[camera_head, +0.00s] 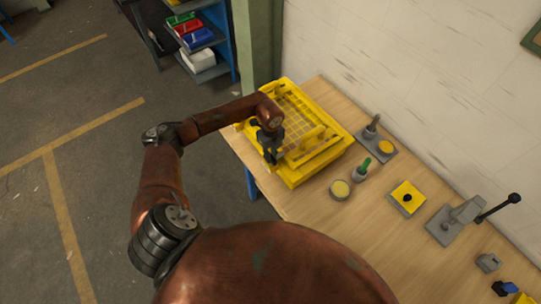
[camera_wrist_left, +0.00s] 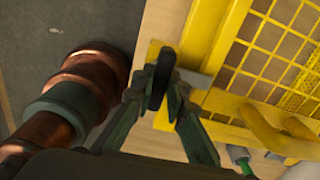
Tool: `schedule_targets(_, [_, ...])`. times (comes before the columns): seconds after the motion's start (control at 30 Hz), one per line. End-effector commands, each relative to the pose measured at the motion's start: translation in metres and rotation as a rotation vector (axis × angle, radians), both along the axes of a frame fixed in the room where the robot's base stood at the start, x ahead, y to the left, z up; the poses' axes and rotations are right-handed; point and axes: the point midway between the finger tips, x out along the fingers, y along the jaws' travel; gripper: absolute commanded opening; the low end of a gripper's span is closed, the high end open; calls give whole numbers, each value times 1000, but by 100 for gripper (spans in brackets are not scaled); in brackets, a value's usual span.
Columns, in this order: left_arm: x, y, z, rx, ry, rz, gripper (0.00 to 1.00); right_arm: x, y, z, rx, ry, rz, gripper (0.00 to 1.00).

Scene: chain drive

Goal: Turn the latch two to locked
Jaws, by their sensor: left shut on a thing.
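A yellow frame with a mesh panel (camera_head: 318,162) sits at the left end of the wooden table; part of it shows in the left wrist view (camera_wrist_left: 212,45). A black latch handle (camera_wrist_left: 161,75) stands at the frame's near-left edge, with a grey metal piece (camera_wrist_left: 196,78) beside it. I cannot tell which latch number it is, or whether it is locked. My left gripper (camera_head: 271,158) is at this edge, and in the left wrist view its fingers (camera_wrist_left: 158,95) are shut on the black handle. In the head view the gripper hides the handle. My right gripper is not in view.
A blue shelf with bins (camera_head: 197,38) stands behind, on the left.

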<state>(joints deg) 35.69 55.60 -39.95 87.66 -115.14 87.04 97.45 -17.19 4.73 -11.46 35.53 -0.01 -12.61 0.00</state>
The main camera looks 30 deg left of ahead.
Motion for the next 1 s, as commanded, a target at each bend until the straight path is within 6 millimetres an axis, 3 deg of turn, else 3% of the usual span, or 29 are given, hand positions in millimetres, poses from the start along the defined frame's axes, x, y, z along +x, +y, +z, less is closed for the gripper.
schedule_targets(0.2, [2,2,2,2,-5,3,0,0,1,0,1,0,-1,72])
schedule_targets(0.23, [2,2,2,2,-5,3,15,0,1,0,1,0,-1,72])
schedule_targets(0.47, [1,1,1,1,-3,1,30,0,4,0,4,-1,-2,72])
schedule_targets(0.77, [1,0,2,1,-1,-1,30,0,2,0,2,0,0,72])
schedule_targets(1.0, [2,1,34,1,-5,-2,30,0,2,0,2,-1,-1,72])
